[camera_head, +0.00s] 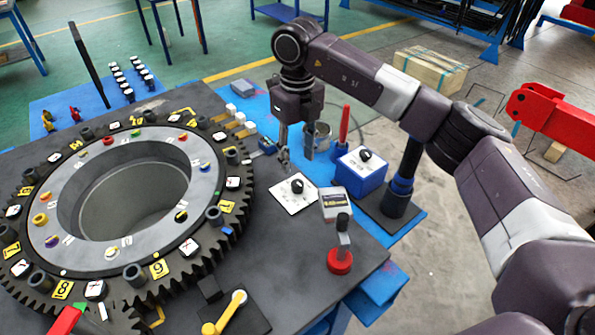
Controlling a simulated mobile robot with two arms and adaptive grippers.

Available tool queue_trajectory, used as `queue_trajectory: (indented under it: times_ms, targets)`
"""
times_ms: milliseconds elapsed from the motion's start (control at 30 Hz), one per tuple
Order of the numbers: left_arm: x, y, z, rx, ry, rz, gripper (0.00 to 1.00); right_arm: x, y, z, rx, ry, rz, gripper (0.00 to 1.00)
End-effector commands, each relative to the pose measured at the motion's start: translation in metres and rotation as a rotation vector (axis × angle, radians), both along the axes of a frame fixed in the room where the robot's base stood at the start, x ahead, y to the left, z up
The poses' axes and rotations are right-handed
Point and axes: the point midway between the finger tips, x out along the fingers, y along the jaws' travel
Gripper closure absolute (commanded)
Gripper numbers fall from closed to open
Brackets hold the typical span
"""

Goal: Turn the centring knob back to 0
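A black knob (297,186) sits on a white square plate with small markings (287,201) on the dark table. A second black knob (365,155) sits on the white top of a blue box (362,177) to its right. I cannot tell from labels which is the centring knob, and neither setting is readable. My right gripper (297,157) points down just behind and above the plate knob, apart from it. Its two fingers look spread, with nothing between them. My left gripper is not in view.
A large toothed ring (226,238) with numbered tags fills the table's left. A grey box (334,203), a red-based lever (341,260) and a yellow-handled crank (225,312) stand nearby. A dark post (404,168) stands right of the blue box. Bare tabletop lies before the plate.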

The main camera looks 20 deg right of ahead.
Motion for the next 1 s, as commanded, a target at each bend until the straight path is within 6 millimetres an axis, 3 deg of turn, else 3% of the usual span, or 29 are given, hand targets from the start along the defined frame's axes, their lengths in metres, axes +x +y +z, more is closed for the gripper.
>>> queue_trajectory:
  times_ms: [100, 233, 767, 867, 1000]
  targets:
    - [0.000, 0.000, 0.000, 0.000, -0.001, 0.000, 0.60, 0.001, 0.000, 0.020, 0.000, -0.002, 0.000, 0.60]
    - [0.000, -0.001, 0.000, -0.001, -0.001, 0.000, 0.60, 0.000, 0.000, 0.031, 0.000, 0.000, 0.000, 0.60]
    - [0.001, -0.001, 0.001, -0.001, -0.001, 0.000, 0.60, 0.000, 0.000, 0.035, 0.000, 0.001, 0.000, 0.60]
    - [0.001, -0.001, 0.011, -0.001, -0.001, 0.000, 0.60, 0.000, 0.000, 0.045, 0.000, 0.000, 0.000, 0.60]
    - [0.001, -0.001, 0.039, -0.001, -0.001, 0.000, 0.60, 0.000, 0.000, 0.073, 0.000, 0.000, 0.000, 0.60]
